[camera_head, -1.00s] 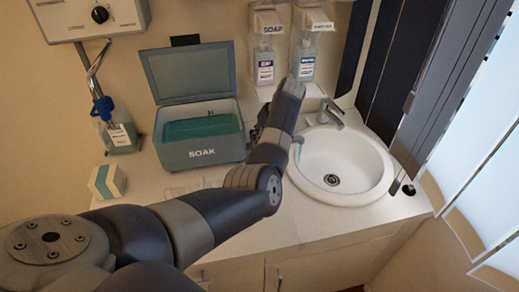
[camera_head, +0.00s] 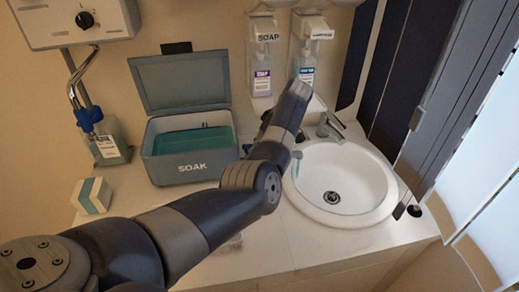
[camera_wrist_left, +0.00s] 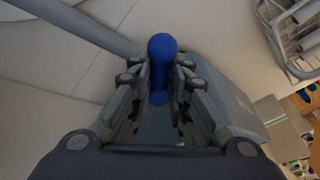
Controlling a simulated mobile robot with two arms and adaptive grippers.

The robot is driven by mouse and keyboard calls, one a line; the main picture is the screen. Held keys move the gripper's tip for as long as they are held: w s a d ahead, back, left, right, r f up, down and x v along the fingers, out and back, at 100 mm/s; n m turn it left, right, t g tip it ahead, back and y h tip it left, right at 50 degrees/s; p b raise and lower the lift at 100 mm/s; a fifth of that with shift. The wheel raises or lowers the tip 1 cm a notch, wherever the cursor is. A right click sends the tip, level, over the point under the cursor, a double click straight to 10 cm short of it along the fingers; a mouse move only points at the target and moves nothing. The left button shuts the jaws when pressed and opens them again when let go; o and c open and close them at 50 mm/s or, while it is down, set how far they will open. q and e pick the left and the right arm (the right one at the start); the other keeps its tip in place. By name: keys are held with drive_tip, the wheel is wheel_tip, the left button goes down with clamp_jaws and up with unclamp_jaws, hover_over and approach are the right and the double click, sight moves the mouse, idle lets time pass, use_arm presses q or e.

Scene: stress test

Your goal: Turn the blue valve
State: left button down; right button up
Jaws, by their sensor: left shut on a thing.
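The blue valve (camera_head: 88,117) shows at the left in the head view, on the grey pipe above a clear bottle with a white label. No gripper touches it there. In the left wrist view my left gripper (camera_wrist_left: 159,100) is shut on a blue round-headed piece (camera_wrist_left: 161,48) with a narrower blue stem. I cannot tell whether this piece is part of the valve. My right gripper is not in view.
A white sink (camera_head: 310,200) is to the right. Soap dispensers (camera_head: 262,70) hang on the wall. A small white and teal box (camera_head: 91,196) is at the front left.

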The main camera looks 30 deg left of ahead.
use_arm(q)
drive_tip(key=c, duration=1.8)
unclamp_jaws()
drive_tip(key=shift+w+d+r, duration=0.1)
drive_tip(key=shift+w+r, duration=0.05)
drive_tip(key=shift+r, duration=0.15)
drive_tip(key=v, duration=1.1)
drive_tip(key=shift+r, duration=0.15)
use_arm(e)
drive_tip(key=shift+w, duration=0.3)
use_arm(q)
drive_tip(key=shift+d, duration=0.1)
